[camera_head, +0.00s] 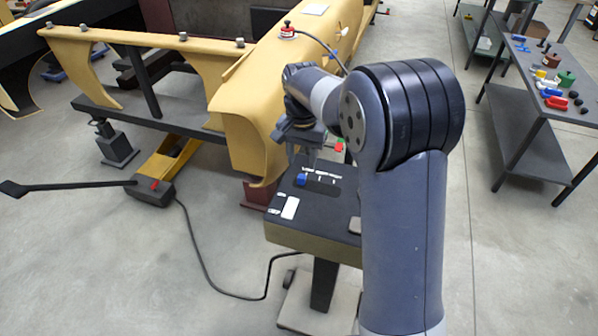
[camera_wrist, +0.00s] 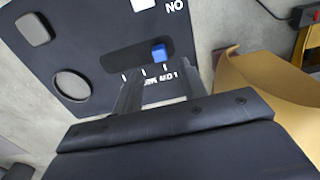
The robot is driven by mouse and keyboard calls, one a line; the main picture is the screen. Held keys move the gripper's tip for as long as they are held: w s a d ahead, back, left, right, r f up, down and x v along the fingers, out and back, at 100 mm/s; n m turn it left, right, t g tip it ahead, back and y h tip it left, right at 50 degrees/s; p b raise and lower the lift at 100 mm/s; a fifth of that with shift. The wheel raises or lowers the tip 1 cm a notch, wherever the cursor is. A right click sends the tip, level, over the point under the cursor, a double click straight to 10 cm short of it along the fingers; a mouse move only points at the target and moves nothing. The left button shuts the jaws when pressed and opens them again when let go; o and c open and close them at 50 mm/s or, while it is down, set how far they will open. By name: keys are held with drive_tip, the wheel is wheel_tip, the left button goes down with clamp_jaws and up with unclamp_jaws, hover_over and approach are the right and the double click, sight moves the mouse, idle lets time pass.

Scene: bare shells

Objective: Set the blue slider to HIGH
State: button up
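The blue slider (camera_head: 301,179) sits at the left end of its dark slot on the control panel (camera_head: 285,231) in the head view. In the wrist view the blue slider (camera_wrist: 159,52) is at the right end of the dark slot (camera_wrist: 122,59). White tick marks and lettering run beside the slot; "MID" is readable, and the rest is partly hidden by a finger. My gripper (camera_head: 305,152) is above the panel, just behind the slot. In the wrist view my gripper (camera_wrist: 160,84) has its fingers apart, with nothing between the tips; the slider lies ahead of them, seemingly untouched.
The panel also has a pale rectangular button (camera_wrist: 33,29) and a round dial (camera_wrist: 71,85). A yellow shell (camera_head: 245,110) stands close behind the panel. A table with small coloured parts (camera_head: 540,95) is at the right. A cable (camera_head: 205,265) crosses the floor.

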sight(302, 176)
wheel_tip(302, 176, down, 6)
drive_tip(key=shift+f, duration=0.1)
drive_tip(key=shift+c, duration=0.2)
clamp_jaws()
idle(0.3)
drive_tip(key=shift+d, duration=0.1)
